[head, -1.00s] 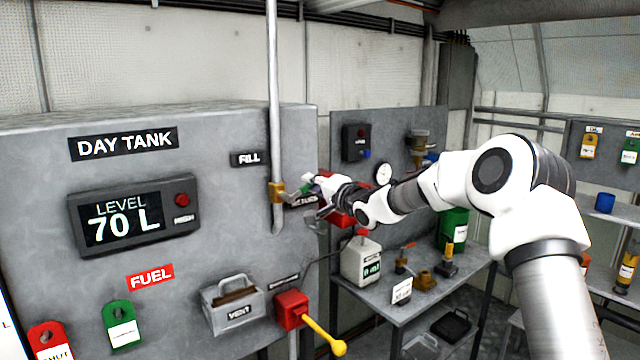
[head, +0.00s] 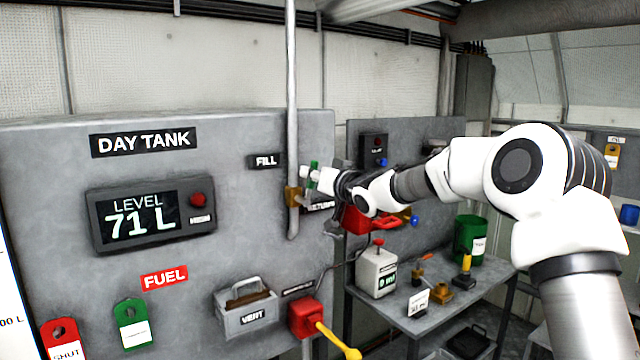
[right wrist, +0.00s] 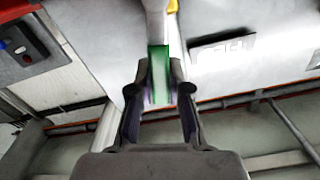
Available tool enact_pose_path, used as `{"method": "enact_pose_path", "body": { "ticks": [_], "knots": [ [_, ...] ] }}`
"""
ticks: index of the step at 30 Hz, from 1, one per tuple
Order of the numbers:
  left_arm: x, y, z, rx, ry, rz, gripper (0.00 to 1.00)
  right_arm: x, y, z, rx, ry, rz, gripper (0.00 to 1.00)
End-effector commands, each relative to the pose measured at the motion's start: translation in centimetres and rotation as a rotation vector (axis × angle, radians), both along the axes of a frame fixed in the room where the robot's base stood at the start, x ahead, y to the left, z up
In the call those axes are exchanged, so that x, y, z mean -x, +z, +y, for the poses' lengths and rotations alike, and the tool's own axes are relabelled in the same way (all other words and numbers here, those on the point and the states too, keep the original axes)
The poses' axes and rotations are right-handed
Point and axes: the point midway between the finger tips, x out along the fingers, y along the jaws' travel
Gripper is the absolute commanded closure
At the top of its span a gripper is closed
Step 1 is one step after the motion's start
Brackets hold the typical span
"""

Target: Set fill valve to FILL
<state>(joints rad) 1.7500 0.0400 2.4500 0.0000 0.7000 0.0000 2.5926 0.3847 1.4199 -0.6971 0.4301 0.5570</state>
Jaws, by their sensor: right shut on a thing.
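The fill valve has a brass body (head: 293,197) on the grey vertical pipe, below the FILL label (head: 266,161). Its green handle (head: 314,168) stands roughly upright in the head view. My right gripper (head: 312,179) is at the valve and shut on the green handle. In the right wrist view the green handle (right wrist: 159,68) lies between the two dark fingers (right wrist: 160,105). The gripper hides part of the valve in the head view. The day tank's level display (head: 143,216) reads 71 L. My left gripper is out of view.
A red box with a yellow lever (head: 336,340) and a grey VENT box (head: 246,308) are low on the tank (head: 60,190). A bench (head: 400,318) with a white canister (head: 376,272) and a green bin (head: 470,238) stands below my right arm.

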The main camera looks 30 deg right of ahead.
Motion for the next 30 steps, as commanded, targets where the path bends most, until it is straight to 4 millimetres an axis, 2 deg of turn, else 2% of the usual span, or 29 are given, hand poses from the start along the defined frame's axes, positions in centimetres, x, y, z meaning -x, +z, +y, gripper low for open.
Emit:
{"method": "enact_pose_path", "body": {
  "ticks": [3,12,29,30],
  "knots": [
    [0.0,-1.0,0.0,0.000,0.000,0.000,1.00,0.0,0.1,0.6,0.086,0.000,-0.014,1.00],
    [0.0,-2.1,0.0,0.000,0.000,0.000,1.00,0.1,0.3,1.5,0.226,-0.001,-0.024,1.00],
    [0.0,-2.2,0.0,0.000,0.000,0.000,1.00,0.1,0.4,1.8,0.264,-0.001,-0.025,1.00],
    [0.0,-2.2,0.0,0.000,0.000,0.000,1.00,0.1,0.4,1.8,0.264,-0.001,-0.025,0.76]
  ]
}}
